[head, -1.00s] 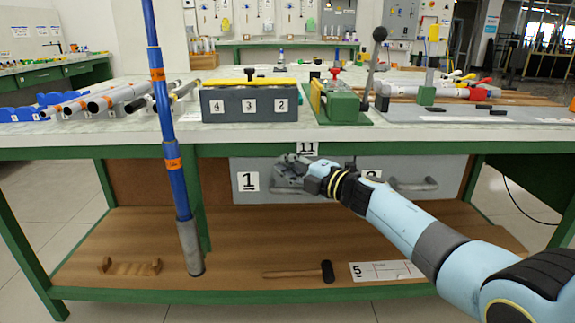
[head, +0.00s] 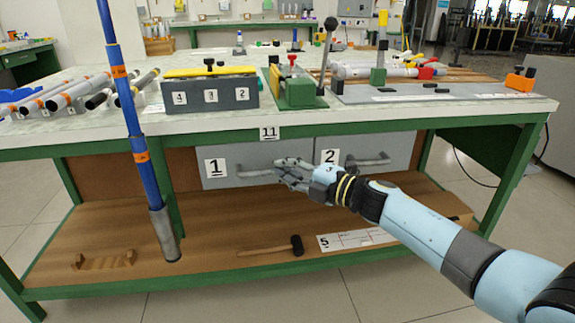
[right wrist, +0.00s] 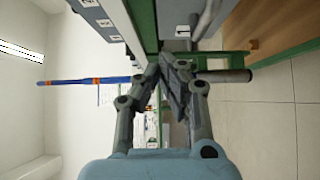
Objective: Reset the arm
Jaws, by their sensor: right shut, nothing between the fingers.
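My right arm comes in from the right in the head view. Its grey gripper (head: 293,172) is in front of the drawers under the bench, near the handle of drawer 1 (head: 218,167). In the right wrist view the gripper (right wrist: 163,62) has its fingers together with nothing between them. Drawer 2 (head: 329,156) is to the right of the gripper. Both drawers look closed. Whether the gripper touches a handle cannot be told. My left gripper is not in view.
The green-framed bench (head: 350,127) holds rods (head: 75,92), a grey block (head: 212,97) and a green fixture (head: 294,93). A blue pole (head: 131,108) stands at the left. A mallet (head: 296,245) lies on the lower shelf (head: 210,268). Floor in front is clear.

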